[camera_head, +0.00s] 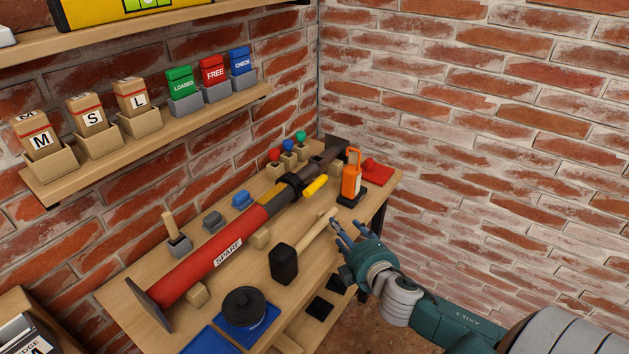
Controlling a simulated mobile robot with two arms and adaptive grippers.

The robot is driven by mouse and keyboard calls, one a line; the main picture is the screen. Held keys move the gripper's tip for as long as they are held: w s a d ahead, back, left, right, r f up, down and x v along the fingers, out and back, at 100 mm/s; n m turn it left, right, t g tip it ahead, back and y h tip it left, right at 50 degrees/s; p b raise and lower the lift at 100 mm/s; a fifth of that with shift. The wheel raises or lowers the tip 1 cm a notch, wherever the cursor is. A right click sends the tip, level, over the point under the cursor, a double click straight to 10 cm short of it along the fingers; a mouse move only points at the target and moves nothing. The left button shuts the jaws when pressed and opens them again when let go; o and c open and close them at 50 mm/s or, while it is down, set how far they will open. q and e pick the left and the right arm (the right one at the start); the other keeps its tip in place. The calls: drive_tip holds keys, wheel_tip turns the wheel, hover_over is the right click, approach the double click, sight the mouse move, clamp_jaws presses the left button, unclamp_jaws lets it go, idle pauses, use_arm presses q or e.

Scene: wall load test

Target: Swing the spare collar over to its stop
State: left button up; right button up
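The spare is a long red tube (206,252) labelled SPARE. It lies diagonally on the wooden bench, with a dark far end. A yellow handle (316,186) sticks out from the collar to the right. I cannot make out which part is the stop. My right gripper (345,228) is at the bench's right edge, near the end of the mallet handle. Its fingers look spread and empty, apart from the collar and its yellow handle. My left gripper is not in view.
A black-headed mallet (284,264) lies before the tube. An orange device (351,175) stands near a red mat (377,171). A black round object (244,305) sits on a blue mat (262,334). Red, blue and green knobs (288,145) stand behind. A shelf (215,117) holds labelled blocks.

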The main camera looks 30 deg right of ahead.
sight(319, 185)
drive_tip(key=w+r+n+y, duration=0.1)
drive_tip(key=w+r+n, duration=0.1)
drive_tip(key=w+d+r+n+t+y, duration=0.1)
drive_tip(key=w+r+n, duration=0.1)
drive_tip(key=n, duration=0.1)
drive_tip(key=w+r+n+t+y, duration=0.1)
drive_tip(key=w+r+n, duration=0.1)
drive_tip(key=w, duration=0.1)
drive_tip(key=shift+w+d+r+y, duration=0.1)
drive_tip(key=shift+d+r+y, duration=0.1)
drive_tip(key=shift+d+y, duration=0.15)
drive_tip(key=w, duration=0.3)
drive_tip(key=w+f+p, duration=0.1)
drive_tip(key=w, duration=0.2)
drive_tip(key=w+p, duration=0.1)
drive_tip(key=w, duration=0.2)
drive_tip(key=shift+f, duration=0.35)
clamp_jaws()
